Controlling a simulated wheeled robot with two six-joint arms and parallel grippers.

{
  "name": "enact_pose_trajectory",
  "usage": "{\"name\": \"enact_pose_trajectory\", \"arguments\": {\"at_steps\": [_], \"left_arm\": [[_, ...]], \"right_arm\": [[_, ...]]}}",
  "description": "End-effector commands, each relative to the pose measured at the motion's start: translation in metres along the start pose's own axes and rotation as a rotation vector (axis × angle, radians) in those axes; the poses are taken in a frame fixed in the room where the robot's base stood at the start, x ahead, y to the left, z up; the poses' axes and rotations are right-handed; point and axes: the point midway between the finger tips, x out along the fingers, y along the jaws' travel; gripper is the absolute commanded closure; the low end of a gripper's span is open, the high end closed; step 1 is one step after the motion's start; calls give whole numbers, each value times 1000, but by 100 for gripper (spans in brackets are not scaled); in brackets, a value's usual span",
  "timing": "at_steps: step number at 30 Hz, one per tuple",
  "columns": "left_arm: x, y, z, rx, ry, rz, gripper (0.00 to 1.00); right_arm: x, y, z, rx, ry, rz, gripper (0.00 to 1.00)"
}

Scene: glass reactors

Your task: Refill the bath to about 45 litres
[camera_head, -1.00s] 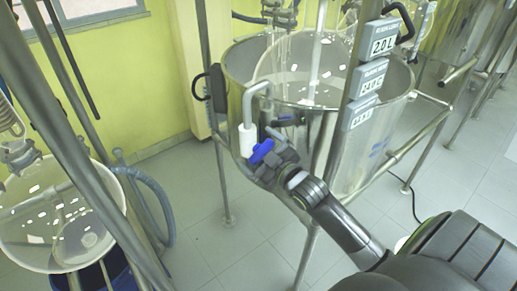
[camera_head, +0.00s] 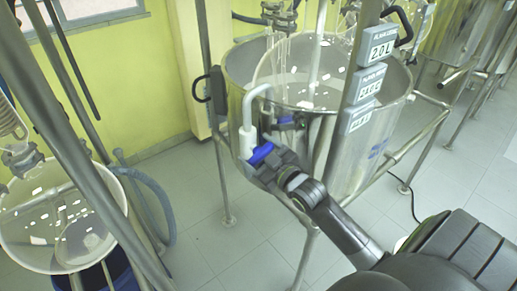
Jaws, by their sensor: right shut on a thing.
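The bath is a large steel vessel (camera_head: 345,160) in the middle of the head view, with a clear glass vessel (camera_head: 292,72) inside it. A white pipe with a bent top (camera_head: 248,128) hooks over the bath's near left rim. A blue valve handle (camera_head: 262,152) sits at the pipe's lower end. My right gripper (camera_head: 267,160) is shut on the blue handle, and its fingers hide part of it. Grey display boxes on the post (camera_head: 370,85) carry readings; the top one seems to read 2.0 L, the others are too small to read surely. My left gripper is not in view.
A glass vessel (camera_head: 62,225) over a blue tub (camera_head: 118,268) stands at the left, with a grey hose (camera_head: 160,200) beside it. Steel posts (camera_head: 222,170) and rails frame the bath. More steel vessels stand at the back right. Grey floor tiles (camera_head: 195,225) are clear at centre left.

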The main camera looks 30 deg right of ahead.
Motion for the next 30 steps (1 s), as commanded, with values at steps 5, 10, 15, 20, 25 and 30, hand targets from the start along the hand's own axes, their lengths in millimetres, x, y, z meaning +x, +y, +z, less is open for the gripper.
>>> {"name": "enact_pose_trajectory", "arguments": {"at_steps": [5, 10, 15, 20, 25, 30], "left_arm": [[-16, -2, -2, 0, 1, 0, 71], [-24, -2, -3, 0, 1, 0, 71], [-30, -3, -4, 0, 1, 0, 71], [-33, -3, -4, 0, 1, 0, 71], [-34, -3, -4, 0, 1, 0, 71], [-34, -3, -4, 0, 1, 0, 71]], "right_arm": [[0, 1, -2, 129, -3, 0, 46], [0, 0, -2, 245, -3, 0, 46], [0, 0, -1, 334, -2, 0, 46], [0, -1, -1, 388, -1, 0, 46], [0, -1, 0, 415, -1, 0, 46], [0, -1, 0, 421, 0, -1, 46]]}}
